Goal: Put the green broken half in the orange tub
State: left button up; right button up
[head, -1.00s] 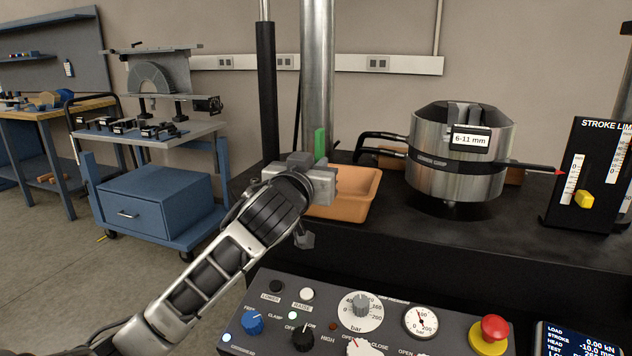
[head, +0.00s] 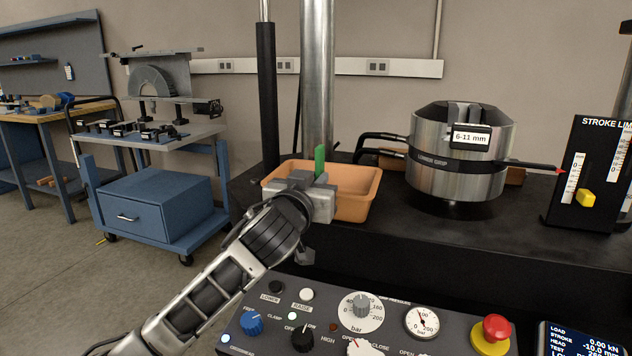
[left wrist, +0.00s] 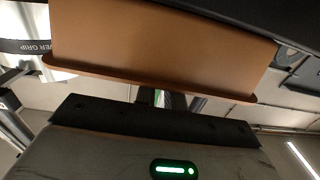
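The green broken half (head: 320,161) stands upright at the fingers of my left gripper (head: 318,181). A sliver of green also shows between the fingers in the left wrist view (left wrist: 165,98). The gripper looks shut on it; the lower part of the piece is hidden by the gripper. The orange tub (head: 357,206) sits on the black bench, and my gripper covers its near left part in the head view. The left wrist view shows the tub's wall and rim (left wrist: 150,78) close by, with the fingers partly hidden behind the rim. My right gripper is not in view.
A steel column (head: 317,80) and a black post (head: 267,100) rise behind the tub. A steel grip head labelled 6-11 mm (head: 455,175) stands to its right, with black handles reaching left. The control panel (head: 370,320) lies in front, below my wrist.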

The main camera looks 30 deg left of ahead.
pick_arm(q)
jog(key=shift+o, duration=0.9)
jog(key=shift+f, duration=0.6)
jog(key=shift+r, duration=0.15)
jog(key=shift+r+p, duration=0.45)
jog(key=v, duration=1.1)
jog(key=shift+s+r+p, duration=0.35)
jog(key=shift+s+p, duration=0.05)
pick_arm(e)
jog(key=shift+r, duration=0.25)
pick_arm(q)
jog(key=shift+s+f, duration=0.1)
